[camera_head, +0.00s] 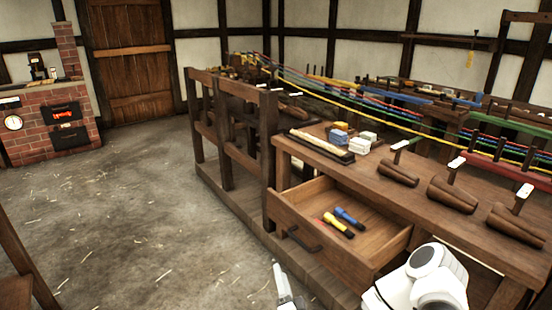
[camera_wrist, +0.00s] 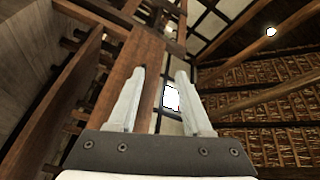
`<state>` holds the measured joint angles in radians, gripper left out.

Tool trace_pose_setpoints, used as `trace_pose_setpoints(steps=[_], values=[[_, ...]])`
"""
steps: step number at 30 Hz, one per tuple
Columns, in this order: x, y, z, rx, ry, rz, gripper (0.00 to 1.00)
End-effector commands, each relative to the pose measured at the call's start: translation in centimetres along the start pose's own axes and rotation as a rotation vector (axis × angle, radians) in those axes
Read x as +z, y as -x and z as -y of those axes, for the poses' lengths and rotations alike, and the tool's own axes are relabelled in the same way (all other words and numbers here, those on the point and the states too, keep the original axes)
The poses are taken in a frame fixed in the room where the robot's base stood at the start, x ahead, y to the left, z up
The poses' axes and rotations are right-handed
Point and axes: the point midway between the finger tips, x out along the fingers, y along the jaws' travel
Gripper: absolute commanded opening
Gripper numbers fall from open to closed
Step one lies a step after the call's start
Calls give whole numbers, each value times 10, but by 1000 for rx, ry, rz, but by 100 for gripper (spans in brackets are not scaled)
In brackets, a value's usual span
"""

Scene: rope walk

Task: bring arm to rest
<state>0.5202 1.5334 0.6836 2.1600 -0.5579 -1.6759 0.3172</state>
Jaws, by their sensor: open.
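My gripper (camera_wrist: 160,74) is open in the wrist view, its two pale fingers apart with nothing between them. The fingers point up past a wooden post towards the wall and roof. In the head view a slim pale part of my gripper (camera_head: 283,284) shows at the bottom edge, left of my white arm and in front of the bench. The rest of the gripper is cut off by the picture edge.
An open drawer (camera_head: 290,208) juts from the wooden bench (camera_head: 440,215), with a blue tool (camera_head: 348,217) and a yellow tool (camera_head: 337,225) inside. Coloured ropes (camera_head: 400,100) run above the bench. A brick forge (camera_head: 45,135) stands far left. The floor (camera_head: 130,220) at left is clear.

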Motion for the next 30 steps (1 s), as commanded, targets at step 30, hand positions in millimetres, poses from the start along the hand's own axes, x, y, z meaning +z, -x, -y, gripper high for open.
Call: trace_pose_setpoints(steps=[30], values=[[-92,7,90,386,976,714,50]])
